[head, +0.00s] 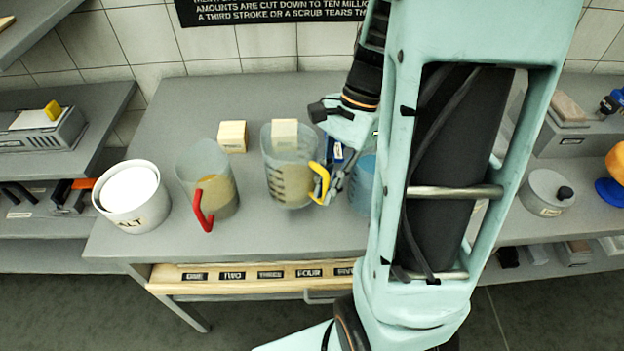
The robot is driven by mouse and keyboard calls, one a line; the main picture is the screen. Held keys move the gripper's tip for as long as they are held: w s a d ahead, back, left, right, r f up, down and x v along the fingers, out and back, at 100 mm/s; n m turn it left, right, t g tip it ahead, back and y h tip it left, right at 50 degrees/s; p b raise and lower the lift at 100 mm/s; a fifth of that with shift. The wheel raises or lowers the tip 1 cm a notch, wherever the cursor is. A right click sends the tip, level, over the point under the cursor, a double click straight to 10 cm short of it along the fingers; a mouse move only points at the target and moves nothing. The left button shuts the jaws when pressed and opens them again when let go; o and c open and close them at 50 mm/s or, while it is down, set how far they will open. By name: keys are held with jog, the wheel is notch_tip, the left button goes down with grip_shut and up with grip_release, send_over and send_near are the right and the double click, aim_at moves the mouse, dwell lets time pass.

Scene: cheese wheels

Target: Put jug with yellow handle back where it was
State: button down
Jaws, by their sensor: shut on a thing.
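The jug with the yellow handle (289,180) is a clear measuring jug with dark marks and a pale yellowish content. It is over the grey table (130,225), upright, with its handle (319,183) to the right. My gripper (325,184) is shut on this handle, reaching in from the right. I cannot tell whether the jug's base touches the table. My arm hides much of the table to the right.
A clear jug with a red handle (203,180) stands to the left, with a white SALT tub (134,197) further left. A pale block (232,136) is behind; another (285,134) shows at the yellow-handled jug's rim. A bluish vessel (361,185) is partly hidden by my arm. Numbered labels (270,275) line the drawer below.

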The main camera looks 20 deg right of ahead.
jog(key=shift+f, duration=2.35)
jog(key=shift+f, duration=0.15)
jog(key=c, duration=2)
grip_release()
jog(key=v, duration=1.2)
jog(key=shift+w+d, duration=0.1)
